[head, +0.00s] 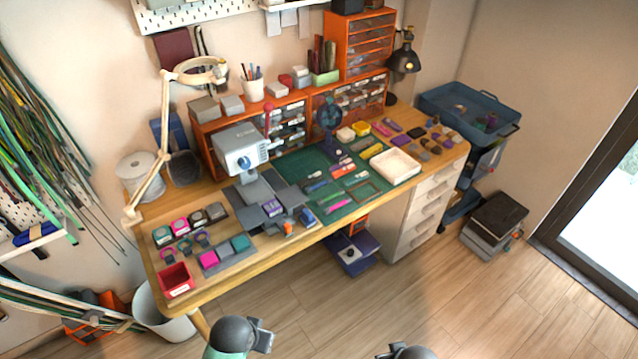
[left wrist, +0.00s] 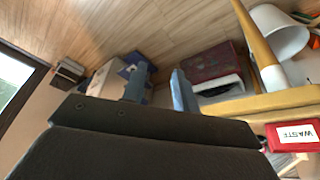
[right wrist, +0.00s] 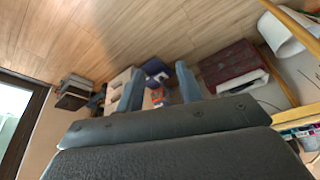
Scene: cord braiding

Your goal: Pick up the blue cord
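I cannot pick out a blue cord with certainty in any view. Green, dark and brown cords (head: 40,130) hang on the wall at the left of the head view. A small blue item (head: 38,237) lies on the shelf there, and another blue piece (head: 307,216) is at the bench's front; I cannot tell whether either is cord. My left gripper (head: 263,336) is in front of the bench, over the floor, its fingers apart and empty in the left wrist view (left wrist: 158,92). My right gripper (head: 386,353) is at the bottom edge; its fingers are apart and empty in the right wrist view (right wrist: 160,90).
The wooden workbench (head: 240,278) carries a grey machine (head: 240,146), a green mat (head: 300,165), a white tray (head: 395,166) and a red waste bin (head: 175,280). A white bucket (head: 163,315) stands on the floor at left. The floor in front is clear.

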